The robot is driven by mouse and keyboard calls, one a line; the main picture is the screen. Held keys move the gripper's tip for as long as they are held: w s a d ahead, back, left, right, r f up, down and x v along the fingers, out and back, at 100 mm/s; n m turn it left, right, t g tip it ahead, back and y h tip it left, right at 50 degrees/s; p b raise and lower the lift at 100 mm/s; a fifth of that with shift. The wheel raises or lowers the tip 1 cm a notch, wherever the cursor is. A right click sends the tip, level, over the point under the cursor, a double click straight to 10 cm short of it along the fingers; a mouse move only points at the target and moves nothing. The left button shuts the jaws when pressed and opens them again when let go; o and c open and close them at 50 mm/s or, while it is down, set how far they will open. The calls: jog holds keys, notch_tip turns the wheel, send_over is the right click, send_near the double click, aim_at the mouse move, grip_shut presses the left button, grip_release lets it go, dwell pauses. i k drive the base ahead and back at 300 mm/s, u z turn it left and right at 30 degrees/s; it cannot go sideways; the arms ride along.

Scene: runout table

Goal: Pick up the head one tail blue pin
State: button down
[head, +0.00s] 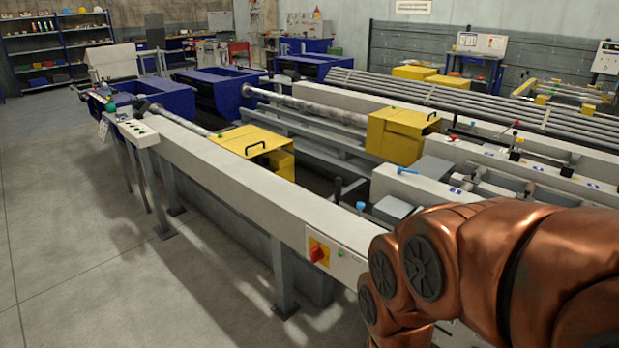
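A small blue pin-like piece (407,171) lies on the top of a light grey beam, right of the picture's middle. A small upright piece with a blue top (360,206) stands near the front beam, closer to me. I cannot tell which of these is the head one tail blue pin. My copper-coloured arm fills the lower right and hides part of the tables there. My gripper is outside the picture, so its state does not show.
A long grey runout table (240,170) with a red switch (318,252) runs across the front. Yellow covers (402,135) and blue bins (220,90) stand beyond. A rack of long bars (470,103) is at the right. Open concrete floor (70,220) lies at the left.

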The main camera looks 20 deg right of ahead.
aim_at(361, 206)
jog(key=z, duration=0.3)
jog(key=i, duration=1.35)
jog(key=u, duration=0.3)
